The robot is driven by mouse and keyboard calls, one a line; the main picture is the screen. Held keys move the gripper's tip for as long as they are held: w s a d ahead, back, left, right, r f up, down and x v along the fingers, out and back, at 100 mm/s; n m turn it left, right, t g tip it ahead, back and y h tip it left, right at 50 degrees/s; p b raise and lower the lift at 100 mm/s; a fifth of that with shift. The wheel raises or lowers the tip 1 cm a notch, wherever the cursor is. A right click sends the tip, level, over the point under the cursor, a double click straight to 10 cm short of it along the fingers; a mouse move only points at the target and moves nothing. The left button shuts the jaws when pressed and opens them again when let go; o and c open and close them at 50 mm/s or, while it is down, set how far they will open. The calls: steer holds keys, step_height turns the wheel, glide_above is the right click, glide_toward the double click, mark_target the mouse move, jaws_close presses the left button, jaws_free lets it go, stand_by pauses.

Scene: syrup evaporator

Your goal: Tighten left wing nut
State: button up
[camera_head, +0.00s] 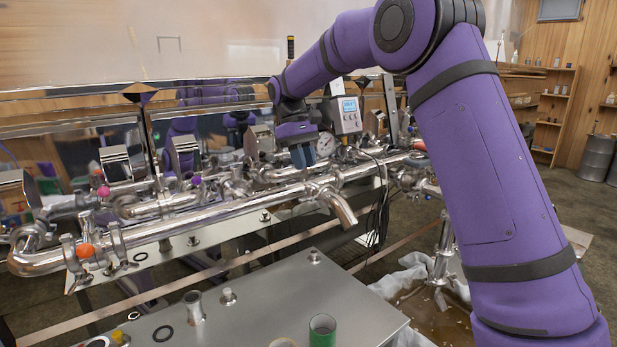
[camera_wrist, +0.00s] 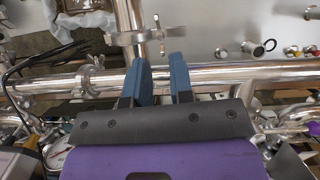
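My gripper (camera_wrist: 161,68) has two blue fingers with a narrow gap between them and nothing seen in the gap. In the head view, my gripper (camera_head: 301,156) points down over the steel pipe. In the wrist view, the fingers overlap the pipe (camera_wrist: 225,75). Another clamp (camera_wrist: 88,80) is left of the fingers. In the head view, clamps (camera_head: 71,260) also sit at the pipe's left end. I cannot tell which nut is the task's left one.
A display box (camera_head: 345,114) and a round gauge (camera_head: 325,144) stand close right of my gripper. A spout (camera_head: 340,206) bends down from the pipe. The steel tabletop (camera_head: 270,300) in front holds a green cup (camera_head: 322,329) and small fittings. Dark cables hang beside the pipe.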

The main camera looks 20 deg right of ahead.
steer(key=v, duration=0.5)
